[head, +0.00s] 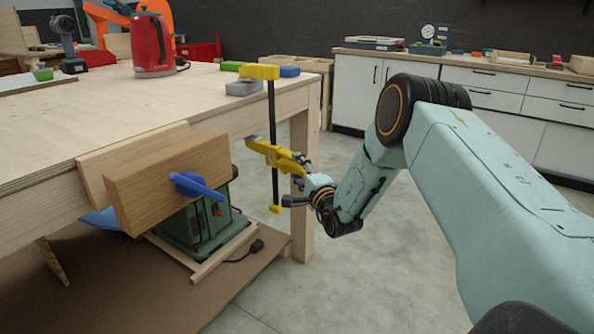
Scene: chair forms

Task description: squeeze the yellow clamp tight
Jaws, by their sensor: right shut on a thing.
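The yellow clamp (281,157) is at the table's right corner, with its black bar upright. Its upper yellow jaw (259,72) is above the tabletop by a grey block, and its sliding body and handle are below the table edge. A yellow end piece is at the bar's bottom. My right gripper (302,180) reaches in from the right and is shut on the clamp's handle side. The exact finger contact is small and partly hidden. My left gripper is not in view.
The wooden table (120,112) holds a red kettle (152,45), and green and blue (289,71) blocks near the clamp. A wooden vise (165,180) with a blue handle juts from the front. A green machine (200,225) stands below. Floor to the right is clear.

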